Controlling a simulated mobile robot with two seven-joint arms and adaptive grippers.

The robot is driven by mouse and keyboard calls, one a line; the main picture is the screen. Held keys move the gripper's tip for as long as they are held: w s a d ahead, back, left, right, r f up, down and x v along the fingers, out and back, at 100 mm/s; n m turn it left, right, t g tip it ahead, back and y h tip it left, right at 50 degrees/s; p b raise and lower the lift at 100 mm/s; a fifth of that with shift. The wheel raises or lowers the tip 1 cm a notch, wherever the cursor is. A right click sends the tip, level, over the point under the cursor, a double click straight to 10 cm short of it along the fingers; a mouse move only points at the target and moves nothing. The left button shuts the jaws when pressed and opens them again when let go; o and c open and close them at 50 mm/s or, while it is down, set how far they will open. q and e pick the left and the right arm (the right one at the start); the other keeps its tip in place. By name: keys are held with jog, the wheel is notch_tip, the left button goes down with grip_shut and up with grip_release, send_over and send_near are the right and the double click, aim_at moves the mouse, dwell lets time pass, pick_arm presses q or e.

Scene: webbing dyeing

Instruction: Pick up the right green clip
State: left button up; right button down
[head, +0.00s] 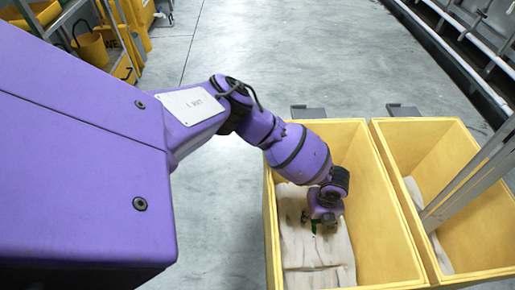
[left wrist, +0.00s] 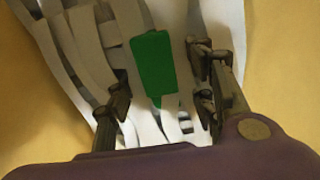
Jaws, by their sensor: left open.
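The green clip (left wrist: 153,65) lies on pale webbing strips (left wrist: 218,15) in the left wrist view. Its lower end reaches between the fingers of my left gripper (left wrist: 162,88). The fingers are open, one on each side of the clip, with a gap on both sides. In the head view my left gripper (head: 322,222) is down inside the left yellow bin (head: 372,200), over the webbing (head: 300,250). Only a sliver of green (head: 314,228) shows beside it there; the rest is hidden. Only one green clip is clearly seen. My right gripper is not in view.
A second yellow bin (head: 425,150) stands right beside the first, with pale webbing inside and a grey metal post (head: 470,190) crossing over it. The bin walls surround my left gripper. Yellow buckets (head: 92,48) and a rack stand at the top left. The grey floor beyond is clear.

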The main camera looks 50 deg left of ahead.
pick_arm(q)
jog(key=shift+r, duration=0.1)
jog(key=c, duration=1.3)
jog(key=shift+o, duration=0.2)
